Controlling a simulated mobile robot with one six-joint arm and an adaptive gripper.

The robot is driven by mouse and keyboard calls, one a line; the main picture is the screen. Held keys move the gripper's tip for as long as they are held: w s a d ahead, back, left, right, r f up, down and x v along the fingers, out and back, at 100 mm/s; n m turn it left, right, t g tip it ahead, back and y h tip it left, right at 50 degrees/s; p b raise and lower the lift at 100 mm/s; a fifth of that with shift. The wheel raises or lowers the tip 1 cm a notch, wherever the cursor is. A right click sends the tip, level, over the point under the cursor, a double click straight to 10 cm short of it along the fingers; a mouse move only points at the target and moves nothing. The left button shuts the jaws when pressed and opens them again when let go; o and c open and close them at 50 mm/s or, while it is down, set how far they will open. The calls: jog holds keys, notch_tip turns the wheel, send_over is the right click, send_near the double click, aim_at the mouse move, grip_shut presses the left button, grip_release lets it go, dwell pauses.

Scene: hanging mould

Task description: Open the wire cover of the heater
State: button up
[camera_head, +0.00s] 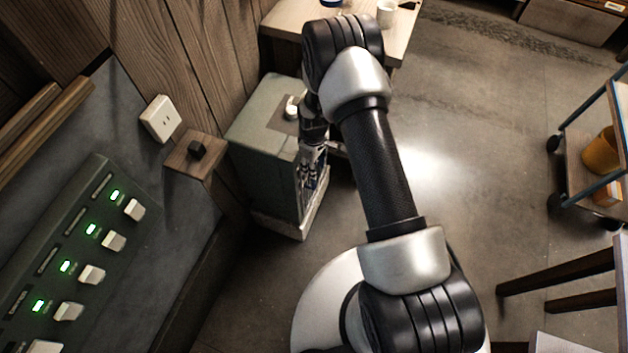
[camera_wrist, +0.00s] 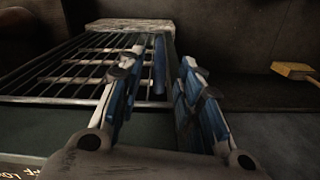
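The heater (camera_head: 262,130) is a grey-green box on the floor against the wooden wall. Its wire cover (camera_wrist: 75,70) fills the left of the wrist view as a grille of thin metal bars. A dark bluish upright strip (camera_wrist: 160,68) shows at the cover's right edge; I cannot tell whether it is a handle. My gripper (camera_wrist: 161,58) points at the cover, its two blue-padded fingers apart. The strip shows between the fingertips, with no clear contact. In the head view my gripper (camera_head: 313,168) is at the heater's right side, and my arm hides much of the cover.
A wooden table (camera_head: 285,18) with a white cup (camera_head: 387,13) stands behind the heater. A control panel (camera_head: 85,255) with green lights is at left. A cart (camera_head: 580,150) is at right. A yellow object (camera_wrist: 293,70) lies right in the wrist view. The middle floor is clear.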

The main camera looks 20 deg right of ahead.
jog(key=b, duration=0.3)
send_near(314, 187)
jog(key=f, duration=0.5)
jog(key=shift+w+d+f, duration=0.1)
jog(key=shift+w+f, duration=0.15)
jog(key=shift+w, duration=0.1)
jog(key=shift+c, duration=0.4)
grip_shut()
